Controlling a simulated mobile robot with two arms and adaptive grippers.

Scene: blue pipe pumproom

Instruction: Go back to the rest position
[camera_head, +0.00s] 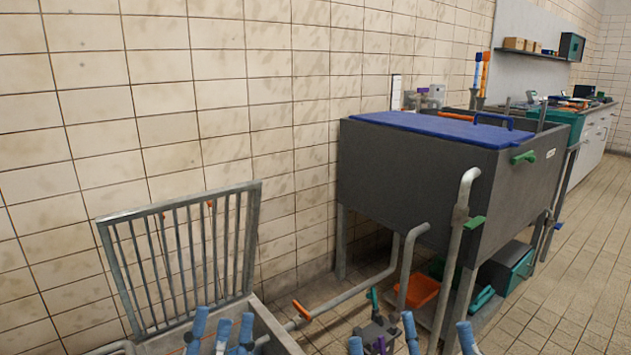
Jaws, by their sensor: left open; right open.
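My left gripper (221,331) shows at the bottom edge, left of the middle, in front of the open pit with the raised metal grate. Its blue fingers point up, are apart and hold nothing visible. My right gripper (411,334) is at the bottom edge, right of the middle, with its blue fingers spread wide and nothing seen between them. The lower parts of both grippers and my arms are cut off by the frame.
A barred metal grate (186,258) stands raised against the tiled wall. A dark grey tank (415,180) with a blue lid (432,128) stands at right. Pipes (460,235) run before it. An orange bin (418,290) is beneath it. Tiled floor (575,270) is open at right.

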